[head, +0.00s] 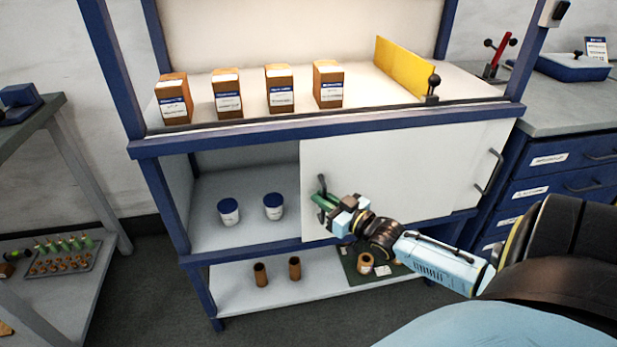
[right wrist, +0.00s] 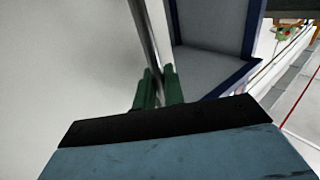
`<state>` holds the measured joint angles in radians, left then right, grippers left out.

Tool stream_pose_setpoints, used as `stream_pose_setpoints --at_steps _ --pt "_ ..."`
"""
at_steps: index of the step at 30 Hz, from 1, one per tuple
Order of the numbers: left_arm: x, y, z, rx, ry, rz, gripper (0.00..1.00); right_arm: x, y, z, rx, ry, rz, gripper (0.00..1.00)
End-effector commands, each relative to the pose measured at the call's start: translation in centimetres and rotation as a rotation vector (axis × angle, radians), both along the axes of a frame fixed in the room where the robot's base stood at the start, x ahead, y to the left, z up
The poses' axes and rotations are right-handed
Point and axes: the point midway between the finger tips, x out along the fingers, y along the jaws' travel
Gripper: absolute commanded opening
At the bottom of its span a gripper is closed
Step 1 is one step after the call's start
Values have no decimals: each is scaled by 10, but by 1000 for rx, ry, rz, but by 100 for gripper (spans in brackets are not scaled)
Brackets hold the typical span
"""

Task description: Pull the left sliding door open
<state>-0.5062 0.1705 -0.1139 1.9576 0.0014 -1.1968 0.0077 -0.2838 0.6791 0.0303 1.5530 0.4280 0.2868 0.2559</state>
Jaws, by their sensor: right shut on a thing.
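The left sliding door (head: 345,165) is a white panel in the blue-framed cabinet. It stands to the right, and the left part of the cabinet opening (head: 240,180) is uncovered. Its dark bar handle (head: 321,185) is near the panel's left edge. My right gripper (head: 322,201) has green fingers shut on this handle. In the right wrist view the green fingers (right wrist: 157,88) close around the handle bar (right wrist: 147,45), with the white panel (right wrist: 70,70) on the left. My left gripper does not show in either view.
Two white tubs with blue lids (head: 251,209) stand inside the uncovered compartment. Another handle (head: 488,171) is at the right end of the white front. Several brown boxes (head: 279,88) stand on the top. Two brown cylinders (head: 277,271) stand on the lower shelf.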

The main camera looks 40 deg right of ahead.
Motion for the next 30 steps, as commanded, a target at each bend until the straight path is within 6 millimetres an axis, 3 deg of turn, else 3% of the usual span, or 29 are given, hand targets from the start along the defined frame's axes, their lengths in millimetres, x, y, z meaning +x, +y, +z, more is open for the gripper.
stream_pose_setpoints --at_steps 17,18,30 --pt "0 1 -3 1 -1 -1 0 -4 -9 0 1 -1 9 0" --pt "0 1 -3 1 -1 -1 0 -4 -9 0 1 -1 9 14" --pt "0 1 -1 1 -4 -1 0 -10 -9 0 1 1 8 15"
